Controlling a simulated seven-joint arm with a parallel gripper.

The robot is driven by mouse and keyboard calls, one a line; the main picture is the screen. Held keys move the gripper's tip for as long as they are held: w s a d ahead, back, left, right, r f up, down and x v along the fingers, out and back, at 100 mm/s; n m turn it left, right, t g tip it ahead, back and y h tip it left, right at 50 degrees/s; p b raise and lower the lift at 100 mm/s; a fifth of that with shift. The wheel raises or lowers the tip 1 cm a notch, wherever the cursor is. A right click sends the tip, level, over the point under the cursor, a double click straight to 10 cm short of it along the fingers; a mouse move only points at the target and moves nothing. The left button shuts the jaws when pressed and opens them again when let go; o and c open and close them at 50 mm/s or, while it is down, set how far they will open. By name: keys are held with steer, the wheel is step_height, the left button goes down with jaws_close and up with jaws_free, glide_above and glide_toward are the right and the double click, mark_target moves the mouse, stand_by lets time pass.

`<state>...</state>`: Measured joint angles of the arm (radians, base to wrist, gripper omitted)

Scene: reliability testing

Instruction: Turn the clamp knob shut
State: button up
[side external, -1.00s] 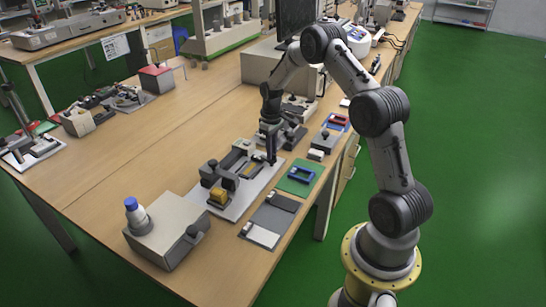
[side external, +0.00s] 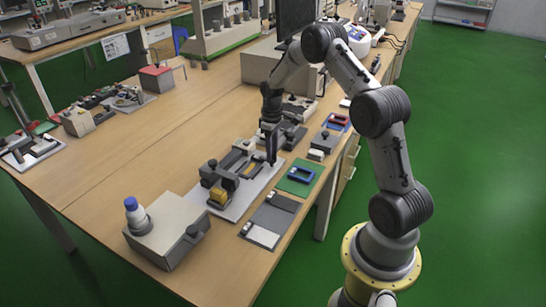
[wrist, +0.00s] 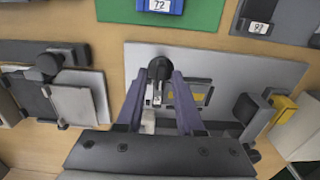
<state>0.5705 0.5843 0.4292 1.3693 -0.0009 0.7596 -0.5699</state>
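The black clamp knob (wrist: 159,68) shows in the wrist view, at the end of a fixture on a light grey plate (wrist: 290,72). My gripper (wrist: 159,78) is open, with its two fingers on either side of the knob. A gap seems to show between each fingertip and the knob; contact is hard to judge. In the side view my gripper (side external: 271,158) points down at the far right end of the fixture plate (side external: 232,211), and I cannot make out the knob beside it. A yellow block (side external: 218,197) sits at the fixture's near end; it also shows in the wrist view (wrist: 282,105).
A green mat with a blue part (side external: 301,174) and dark grey mats (side external: 272,219) lie right of the plate. A grey box with a blue-capped bottle (side external: 168,232) stands near the front. More fixtures (side external: 291,134) stand behind my gripper.

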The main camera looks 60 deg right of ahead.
steer(key=shift+r, duration=2.1)
